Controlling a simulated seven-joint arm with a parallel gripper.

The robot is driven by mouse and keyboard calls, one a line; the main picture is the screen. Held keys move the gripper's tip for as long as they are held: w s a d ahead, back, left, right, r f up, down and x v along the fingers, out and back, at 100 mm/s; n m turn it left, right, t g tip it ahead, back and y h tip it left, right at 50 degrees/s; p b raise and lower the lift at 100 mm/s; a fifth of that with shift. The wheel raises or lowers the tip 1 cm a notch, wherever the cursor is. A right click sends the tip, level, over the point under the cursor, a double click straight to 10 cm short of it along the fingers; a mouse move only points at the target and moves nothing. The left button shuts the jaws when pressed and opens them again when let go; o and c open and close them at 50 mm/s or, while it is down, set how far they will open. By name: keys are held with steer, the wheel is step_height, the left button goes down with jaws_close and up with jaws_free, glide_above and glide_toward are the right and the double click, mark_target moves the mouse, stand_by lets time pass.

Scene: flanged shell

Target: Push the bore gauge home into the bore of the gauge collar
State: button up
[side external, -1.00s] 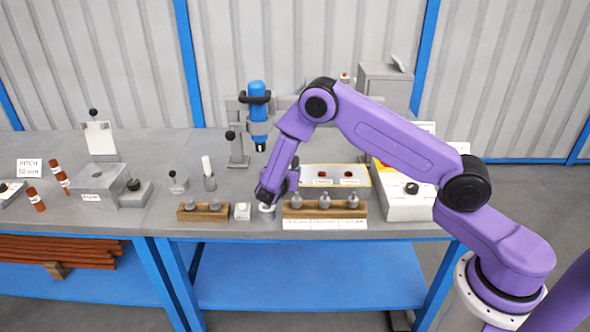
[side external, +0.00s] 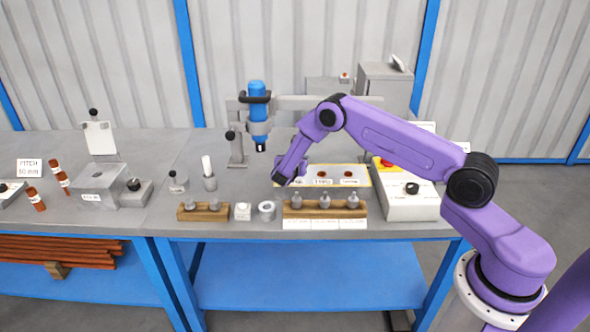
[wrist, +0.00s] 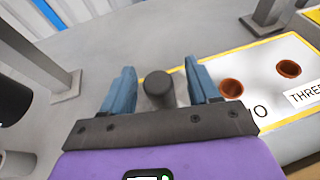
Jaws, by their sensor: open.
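My gripper (side external: 283,181) is over the left end of the yellow-edged board. In the wrist view its two blue fingers (wrist: 158,92) are apart. A dark grey round-topped cylinder (wrist: 160,88) is between them, with a gap on each side. It looks to be at the board's left end; I cannot tell if it is the bore gauge or how it is seated. A grey ring, seemingly the gauge collar (side external: 267,216), stands on the bench front left of my gripper. Its bore faces up and looks empty. Several grey knobbed gauges (side external: 324,202) stand in a wooden rack.
The yellow-edged board (side external: 368,183) shows two brown holes right of my gripper. A smaller wooden rack (side external: 204,214) and a small white block (side external: 243,211) are left of the collar. A blue tool on a stand (side external: 258,110) rises behind. A control box (side external: 410,205) is at right.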

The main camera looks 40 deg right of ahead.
steer(key=shift+w+d+f, duration=0.2)
steer(key=shift+w+d, duration=0.1)
steer(key=shift+d, duration=0.05)
jaws_close()
steer(key=shift+r, duration=0.1)
